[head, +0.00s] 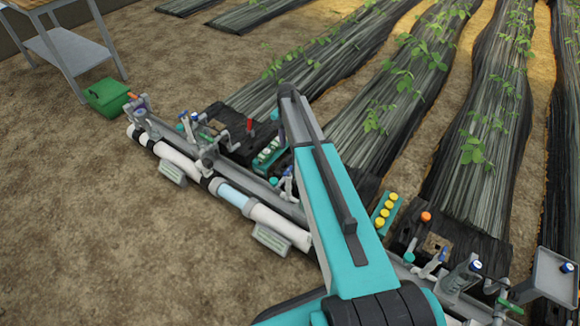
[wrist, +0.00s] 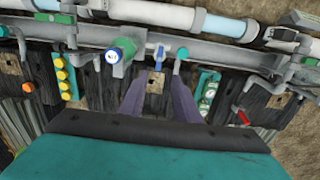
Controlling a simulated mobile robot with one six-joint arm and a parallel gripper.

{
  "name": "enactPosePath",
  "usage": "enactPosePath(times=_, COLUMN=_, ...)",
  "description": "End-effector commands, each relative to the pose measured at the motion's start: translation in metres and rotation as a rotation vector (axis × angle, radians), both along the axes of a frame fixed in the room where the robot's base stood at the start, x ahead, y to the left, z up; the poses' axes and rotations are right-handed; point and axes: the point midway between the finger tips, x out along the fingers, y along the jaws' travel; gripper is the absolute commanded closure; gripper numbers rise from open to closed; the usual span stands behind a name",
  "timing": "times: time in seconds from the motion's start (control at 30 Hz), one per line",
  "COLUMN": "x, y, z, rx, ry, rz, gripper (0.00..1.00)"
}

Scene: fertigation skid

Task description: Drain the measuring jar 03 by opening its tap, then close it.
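My gripper (wrist: 159,82) is open in the wrist view, its two purple-grey fingers apart with nothing held between them. Beyond the fingertips a small blue-handled tap (wrist: 160,54) stands on the grey rail, apart from them; it appears to show in the head view (head: 287,171) just left of my arm. Left of it in the wrist view is a green-and-blue cylinder (wrist: 122,47) with a white marked end. No label reading 03 is legible, so I cannot tell which part is the measuring jar, nor any liquid level. My arm hides the middle of the skid in the head view.
A red lever (wrist: 243,117) and an orange knob (wrist: 28,87) lie further out. Pipes (head: 232,194) run along the skid. A green crate (head: 107,97) stands far left; the near soil is clear.

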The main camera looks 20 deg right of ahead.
Motion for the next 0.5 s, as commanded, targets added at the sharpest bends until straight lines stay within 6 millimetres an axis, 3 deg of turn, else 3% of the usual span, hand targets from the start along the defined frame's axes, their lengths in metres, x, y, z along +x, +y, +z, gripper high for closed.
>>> enactPosePath(times=0.27, x=0.0, y=0.001, z=-0.023, rx=0.0, ry=0.001, rz=0.001, gripper=0.7)
enactPosePath(times=0.5, x=0.0, y=0.001, z=-0.057, rx=0.0, ry=0.001, rz=0.002, gripper=0.7)
